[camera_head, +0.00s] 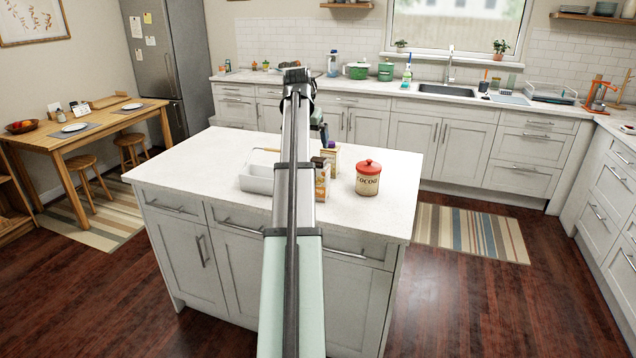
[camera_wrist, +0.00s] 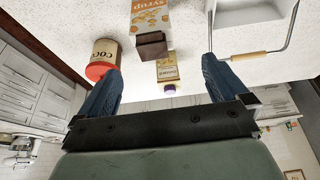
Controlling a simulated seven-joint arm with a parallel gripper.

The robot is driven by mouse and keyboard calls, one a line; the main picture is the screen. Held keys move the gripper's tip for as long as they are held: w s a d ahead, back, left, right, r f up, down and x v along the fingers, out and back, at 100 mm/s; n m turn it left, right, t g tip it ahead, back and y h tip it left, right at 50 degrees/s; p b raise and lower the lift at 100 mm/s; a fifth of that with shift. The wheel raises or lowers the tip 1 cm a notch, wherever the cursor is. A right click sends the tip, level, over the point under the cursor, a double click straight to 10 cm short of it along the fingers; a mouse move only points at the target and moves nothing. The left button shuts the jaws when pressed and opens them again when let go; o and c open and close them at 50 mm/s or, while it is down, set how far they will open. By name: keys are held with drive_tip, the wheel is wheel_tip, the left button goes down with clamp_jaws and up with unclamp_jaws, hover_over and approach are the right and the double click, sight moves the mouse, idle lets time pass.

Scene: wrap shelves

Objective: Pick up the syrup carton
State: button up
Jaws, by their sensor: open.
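The syrup carton (camera_wrist: 150,18), white and orange with a brown top, stands on the white island. In the wrist view it is cut off by the upper edge. In the head view the syrup carton (camera_head: 323,184) is partly hidden behind my arm. My gripper (camera_wrist: 160,66) is open and empty, its two blue fingers wide apart. In the wrist view the syrup carton shows above and between the fingertips, apart from both.
A similar carton (camera_wrist: 167,70) with a purple cap stands behind the syrup carton. A red-lidded cocoa tin (camera_head: 368,179) stands to the right. The island's right end is clear.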

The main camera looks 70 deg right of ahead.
sight(316, 159)
drive_tip(key=x, duration=0.5)
drive_tip(key=s+x, duration=0.1)
drive_tip(key=x, duration=0.2)
drive_tip(key=shift+d, duration=0.35)
drive_tip(key=shift+x, duration=2.55)
drive_tip(key=shift+s, duration=0.15)
drive_tip(key=c, duration=1.9)
drive_tip(key=shift+o, duration=0.2)
drive_tip(key=shift+r, duration=0.1)
